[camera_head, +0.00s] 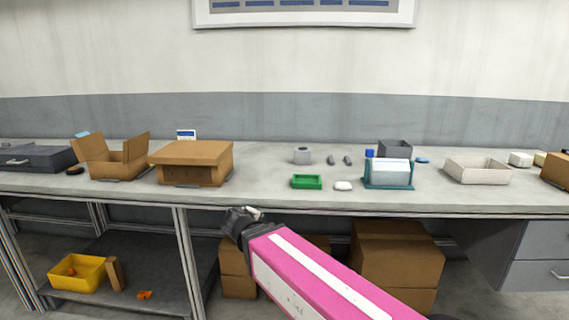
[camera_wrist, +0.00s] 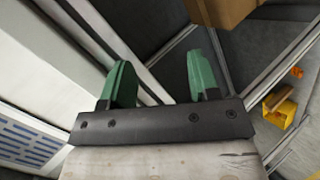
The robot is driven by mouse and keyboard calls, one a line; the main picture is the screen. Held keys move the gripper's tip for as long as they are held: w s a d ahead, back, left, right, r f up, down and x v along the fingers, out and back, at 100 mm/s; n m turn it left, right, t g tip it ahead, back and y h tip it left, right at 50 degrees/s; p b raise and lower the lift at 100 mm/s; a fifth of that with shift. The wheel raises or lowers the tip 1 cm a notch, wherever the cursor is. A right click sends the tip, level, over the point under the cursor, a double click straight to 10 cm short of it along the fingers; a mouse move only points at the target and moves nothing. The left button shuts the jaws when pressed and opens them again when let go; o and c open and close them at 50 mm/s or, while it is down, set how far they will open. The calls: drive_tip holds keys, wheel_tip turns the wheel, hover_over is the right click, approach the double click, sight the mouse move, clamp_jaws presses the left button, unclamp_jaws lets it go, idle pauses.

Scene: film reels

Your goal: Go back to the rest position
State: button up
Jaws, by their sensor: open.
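My gripper (camera_wrist: 160,62) is open in the wrist view, with two green fingers apart and nothing between them. In the head view, the dark end of my arm (camera_head: 240,222) is low in front of the table's front edge, and my pink forearm reaches in from the lower right. The fingers themselves cannot be made out clearly there. The grey worktable (camera_head: 270,192) lies behind and above my gripper.
On the table stand an open carton (camera_head: 120,165), a closed cardboard box (camera_head: 195,163), a green tray (camera_head: 306,182), a teal-framed holder (camera_head: 388,174) and a white tray (camera_head: 477,171). Below are a yellow bin (camera_head: 77,274) and large cartons (camera_head: 395,255). The table's front edge is close to my arm.

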drive_tip(key=s+d+f+m+g+y, duration=0.1)
drive_tip(key=s+d+f+m+g, duration=0.1)
drive_tip(key=d+f, duration=0.5)
drive_tip(key=s+d+f+m+g, duration=0.2)
drive_tip(key=d+f+m+g, duration=0.3)
drive_tip(key=d, duration=0.7)
drive_tip(key=s+d+f+m+g+y, duration=0.1)
drive_tip(key=d+f+m+g, duration=0.3)
drive_tip(key=d+f, duration=0.4)
drive_tip(key=shift+s+d+f+m+y, duration=0.3)
drive_tip(key=shift+s+d+f+m, duration=0.15)
drive_tip(key=shift+d, duration=0.8)
